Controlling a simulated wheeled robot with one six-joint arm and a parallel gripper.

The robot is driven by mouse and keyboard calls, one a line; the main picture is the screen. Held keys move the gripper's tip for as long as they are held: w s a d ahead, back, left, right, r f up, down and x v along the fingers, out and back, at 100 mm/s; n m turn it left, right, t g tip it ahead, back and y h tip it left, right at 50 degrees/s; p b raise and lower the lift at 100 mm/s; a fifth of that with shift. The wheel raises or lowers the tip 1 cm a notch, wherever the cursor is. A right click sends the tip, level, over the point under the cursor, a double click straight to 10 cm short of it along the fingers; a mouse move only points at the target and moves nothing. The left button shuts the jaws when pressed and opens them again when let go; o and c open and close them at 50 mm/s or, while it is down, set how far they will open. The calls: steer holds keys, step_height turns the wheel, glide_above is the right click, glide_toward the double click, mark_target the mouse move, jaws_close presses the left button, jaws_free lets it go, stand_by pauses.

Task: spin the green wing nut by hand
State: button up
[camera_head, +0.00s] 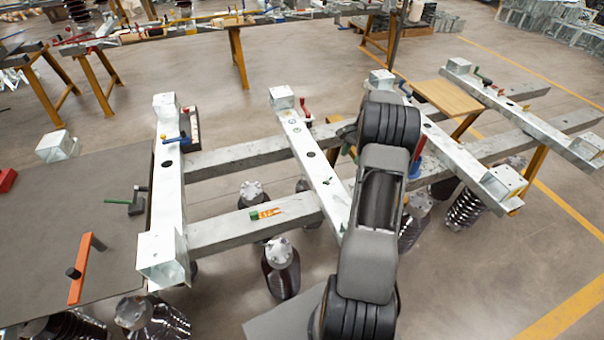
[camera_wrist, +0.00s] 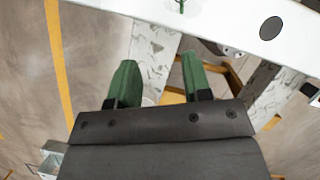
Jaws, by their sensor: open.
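A small green piece (camera_wrist: 180,5), which looks like the wing nut, stands on a pale metal beam (camera_wrist: 225,14) at the top edge of the wrist view. It is cut off by the frame, so its full shape is hidden. My gripper (camera_wrist: 159,68) has two green fingers, spread wide apart with nothing between them. The green piece lies beyond the fingertips, apart from them. In the head view my arm hides the gripper. Green handles show there on the far right beam (camera_head: 483,77) and on the left table (camera_head: 122,201); I cannot tell which matches the wrist view.
Pale cross beams (camera_head: 312,160) lie over long grey rails (camera_head: 240,228) on yellow legs. Red handles (camera_head: 305,108) and blue handles (camera_head: 176,139) stick up from them. Dark ribbed insulators (camera_head: 281,270) stand below. The beam in the wrist view has a dark oval hole (camera_wrist: 271,28).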

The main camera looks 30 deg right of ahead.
mark_target(328, 179)
steer(key=w+r+m, duration=0.1)
steer(key=w+r, duration=0.2)
steer(key=shift+m+y, duration=0.3)
steer(key=x, duration=0.4)
steer(key=a+x, duration=0.1)
steer(key=x, duration=0.9)
steer(key=shift+s+a+r+p, duration=0.1)
steer(key=shift+a+r+p, duration=0.15)
steer(key=shift+p, duration=0.15)
steer(key=shift+c, duration=0.2)
